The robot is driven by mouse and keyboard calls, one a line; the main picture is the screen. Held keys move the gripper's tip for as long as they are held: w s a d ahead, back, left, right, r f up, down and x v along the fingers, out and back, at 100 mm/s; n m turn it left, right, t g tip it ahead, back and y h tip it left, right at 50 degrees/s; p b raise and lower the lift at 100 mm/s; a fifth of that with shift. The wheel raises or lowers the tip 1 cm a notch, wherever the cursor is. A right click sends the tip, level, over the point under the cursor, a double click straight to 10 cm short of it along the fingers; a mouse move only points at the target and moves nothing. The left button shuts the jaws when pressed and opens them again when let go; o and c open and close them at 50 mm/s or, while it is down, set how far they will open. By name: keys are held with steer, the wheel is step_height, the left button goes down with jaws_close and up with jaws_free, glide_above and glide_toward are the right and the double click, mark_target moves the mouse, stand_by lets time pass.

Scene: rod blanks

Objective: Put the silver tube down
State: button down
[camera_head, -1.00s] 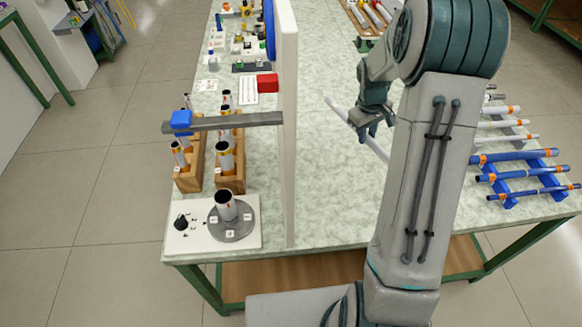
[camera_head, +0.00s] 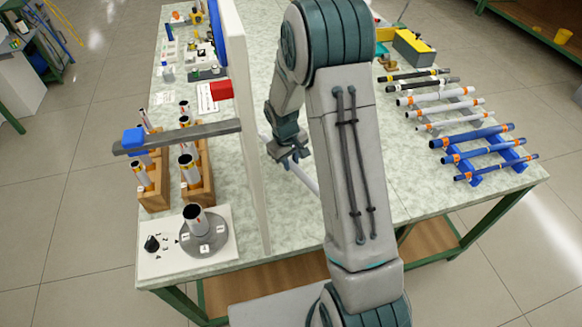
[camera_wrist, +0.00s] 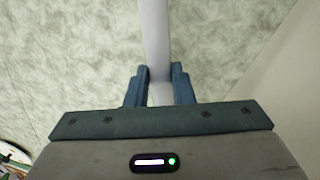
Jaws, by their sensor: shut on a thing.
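My gripper (camera_head: 290,157) is shut on the silver tube (camera_head: 306,180), over the pale speckled table. In the wrist view the two dark fingertips (camera_wrist: 159,86) close on either side of the tube (camera_wrist: 154,35), which runs up out of the picture. The tube is held slantwise, and my arm hides part of it in the head view. I cannot tell whether it touches the tabletop (camera_head: 240,284).
A white upright panel (camera_head: 250,150) stands left of my gripper. Beyond it are wooden holders (camera_head: 196,178) with upright tubes and a white plate with a turntable (camera_head: 205,240). Blue racks (camera_head: 482,152) with rods stand at the right. The table between panel and racks is partly clear.

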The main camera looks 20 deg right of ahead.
steer(key=shift+f, duration=1.95)
steer(key=shift+f, duration=0.15)
steer(key=c, duration=1.3)
jaws_free()
steer(key=shift+o, duration=0.2)
